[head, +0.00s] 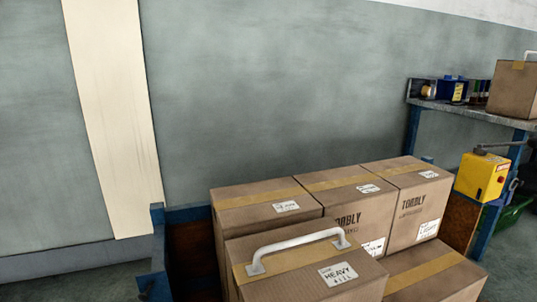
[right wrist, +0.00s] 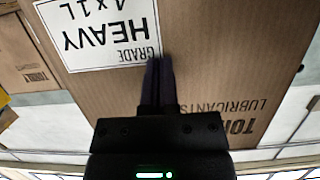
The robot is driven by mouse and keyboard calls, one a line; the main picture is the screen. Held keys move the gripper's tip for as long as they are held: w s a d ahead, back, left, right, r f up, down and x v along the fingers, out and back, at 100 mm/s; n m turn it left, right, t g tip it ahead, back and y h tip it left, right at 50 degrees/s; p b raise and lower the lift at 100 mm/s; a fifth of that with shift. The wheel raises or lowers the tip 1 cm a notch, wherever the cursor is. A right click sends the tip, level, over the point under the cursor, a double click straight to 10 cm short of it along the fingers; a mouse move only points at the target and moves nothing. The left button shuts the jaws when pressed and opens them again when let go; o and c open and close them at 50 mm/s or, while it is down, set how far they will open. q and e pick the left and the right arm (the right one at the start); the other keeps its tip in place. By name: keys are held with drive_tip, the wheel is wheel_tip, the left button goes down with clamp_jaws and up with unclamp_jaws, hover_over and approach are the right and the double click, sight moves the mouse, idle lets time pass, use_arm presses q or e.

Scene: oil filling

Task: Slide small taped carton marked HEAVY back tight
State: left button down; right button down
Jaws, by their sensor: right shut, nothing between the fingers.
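A brown taped carton with a white handle (head: 300,246) and a label reading HEAVY (head: 338,273) stands at the front of a carton stack in the head view. Its lower part is cut off by the frame. In the right wrist view, a brown carton face (right wrist: 225,65) fills most of the picture, with a HEAVY label (right wrist: 100,32) and upside-down print. I cannot tell for certain that it is the same carton. My right gripper (right wrist: 158,62) is shut and empty, its fingertips at this face beside the label's corner. Contact is unclear. My left gripper is not in view.
Three taped cartons (head: 262,205) stand in a row behind, and a lower carton (head: 435,278) is at the right. A blue frame (head: 158,255) borders the stack at left. A shelf (head: 480,112) and a yellow box (head: 483,178) stand at right. A grey wall (head: 270,90) is behind.

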drive_tip(key=shift+w+a+b, duration=0.3)
drive_tip(key=shift+w+b, duration=0.05)
drive_tip(key=shift+w, duration=0.45)
drive_tip(key=shift+w+a+b, duration=0.3)
drive_tip(key=shift+w+b, duration=0.05)
drive_tip(key=shift+w, duration=0.45)
drive_tip(key=shift+s+d+r+p, duration=0.1)
drive_tip(key=shift+s+r+p, duration=0.05)
drive_tip(key=shift+s+p, duration=0.15)
drive_tip(key=s, duration=0.1)
drive_tip(key=s+d+p, duration=0.1)
drive_tip(key=s+p, duration=0.1)
drive_tip(key=s, duration=0.1)
drive_tip(key=shift+d+f, duration=0.2)
drive_tip(key=shift+d, duration=0.05)
